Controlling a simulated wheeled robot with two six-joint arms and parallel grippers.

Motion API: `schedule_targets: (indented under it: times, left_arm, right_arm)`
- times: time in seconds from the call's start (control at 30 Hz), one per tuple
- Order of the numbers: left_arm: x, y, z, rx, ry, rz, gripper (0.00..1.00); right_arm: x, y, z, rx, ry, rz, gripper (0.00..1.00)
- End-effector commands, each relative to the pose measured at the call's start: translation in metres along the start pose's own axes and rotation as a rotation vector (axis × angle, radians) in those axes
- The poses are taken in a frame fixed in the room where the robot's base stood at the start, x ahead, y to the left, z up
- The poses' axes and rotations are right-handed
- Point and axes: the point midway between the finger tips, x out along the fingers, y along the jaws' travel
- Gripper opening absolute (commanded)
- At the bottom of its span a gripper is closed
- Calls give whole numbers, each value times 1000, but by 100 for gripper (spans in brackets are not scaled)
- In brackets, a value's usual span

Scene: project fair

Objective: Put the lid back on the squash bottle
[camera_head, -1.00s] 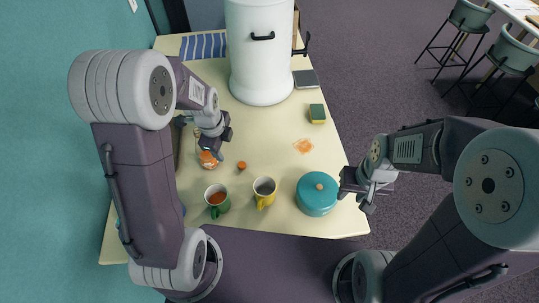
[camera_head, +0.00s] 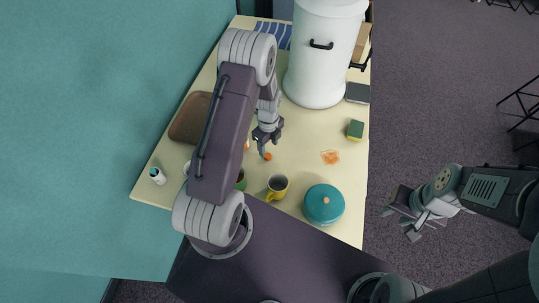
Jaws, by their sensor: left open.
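A small orange lid (camera_head: 267,156) lies on the cream table, left of its middle. My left gripper (camera_head: 264,145) is open just above and behind the lid in the picture, with nothing seen between its fingers. A sliver of orange (camera_head: 247,145) shows just left of the gripper, probably the squash bottle; my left arm hides nearly all of it. I cannot tell whether the gripper touches the lid. My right gripper (camera_head: 402,218) is off the table's right side, with its fingers apart and empty.
A yellow mug (camera_head: 277,187) and a teal pot (camera_head: 323,204) stand near the front edge. A green mug (camera_head: 241,181) is partly hidden by my arm. A white urn (camera_head: 315,75) stands at the back.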

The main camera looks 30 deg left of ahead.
Motion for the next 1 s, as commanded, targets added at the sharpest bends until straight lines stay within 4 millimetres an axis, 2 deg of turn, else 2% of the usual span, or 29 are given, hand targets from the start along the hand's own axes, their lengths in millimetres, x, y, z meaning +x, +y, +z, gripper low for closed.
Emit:
schedule_targets:
  times: [0.03,0.17,0.47,0.67,0.8,1.0]
  left_arm:
    - [4,0,0,-1,1,3,54]
    - [14,0,0,-1,0,1,54]
    - [17,-1,0,-1,0,0,54]
    - [44,-4,1,-1,2,4,54]
    - [63,-5,2,-1,-1,0,54]
    - [67,-5,2,-1,-3,-3,54]
  right_arm:
    - [-6,0,-1,0,0,0,36]
    - [-7,0,-1,0,0,0,36]
    - [-9,0,-1,0,0,0,36]
    - [-29,-1,-3,0,1,0,36]
    - [-31,-1,-3,0,1,0,36]
    - [-30,-1,-3,0,0,0,36]
